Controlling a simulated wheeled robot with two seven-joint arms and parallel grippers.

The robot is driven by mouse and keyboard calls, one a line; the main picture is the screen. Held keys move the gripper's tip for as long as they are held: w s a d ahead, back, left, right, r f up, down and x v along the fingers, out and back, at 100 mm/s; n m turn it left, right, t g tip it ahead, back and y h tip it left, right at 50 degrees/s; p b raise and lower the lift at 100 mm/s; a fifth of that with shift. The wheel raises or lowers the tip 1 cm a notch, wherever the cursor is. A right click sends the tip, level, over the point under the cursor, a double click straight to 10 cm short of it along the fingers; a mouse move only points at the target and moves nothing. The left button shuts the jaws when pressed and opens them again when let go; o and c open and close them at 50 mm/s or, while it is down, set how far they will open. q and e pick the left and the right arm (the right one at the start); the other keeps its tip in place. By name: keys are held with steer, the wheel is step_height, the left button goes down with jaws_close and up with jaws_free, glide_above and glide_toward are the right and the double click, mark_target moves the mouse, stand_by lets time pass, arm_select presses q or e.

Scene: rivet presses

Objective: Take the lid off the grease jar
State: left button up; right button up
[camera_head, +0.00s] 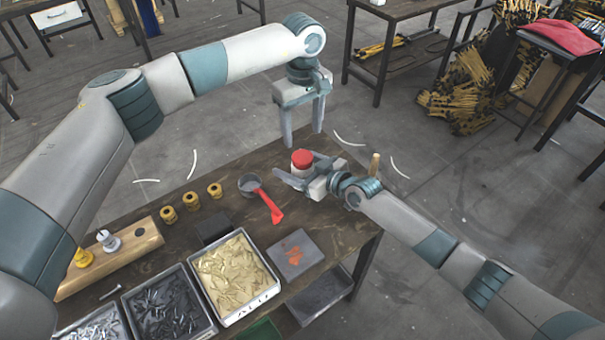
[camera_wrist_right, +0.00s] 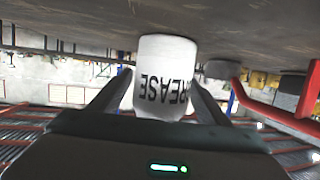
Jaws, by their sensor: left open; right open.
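The grease jar (camera_head: 297,171) stands on the wooden table near its far edge with its red lid (camera_head: 302,158) on top. In the right wrist view the white jar (camera_wrist_right: 163,65) shows upside down with its GREASE lettering. My right gripper (camera_head: 294,172) is open, with a finger on each side of the jar body; I cannot tell whether they touch it. The lid is not visible in the right wrist view. My left gripper (camera_head: 303,138) is open and empty, pointing down above and just behind the lid.
Several brass bushings (camera_head: 191,201) stand farther left. Bins of yellowish parts (camera_head: 235,275) and dark screws (camera_head: 166,308) fill the front. A wooden peg (camera_head: 374,165) stands beyond my right wrist.

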mark_target(303, 157)
steer(key=shift+w+a+f, duration=0.1)
steer(key=shift+w+a, duration=0.15)
jaws_close()
arm_select(q)
steer(key=shift+m, duration=2.3)
steer(key=shift+f, duration=4)
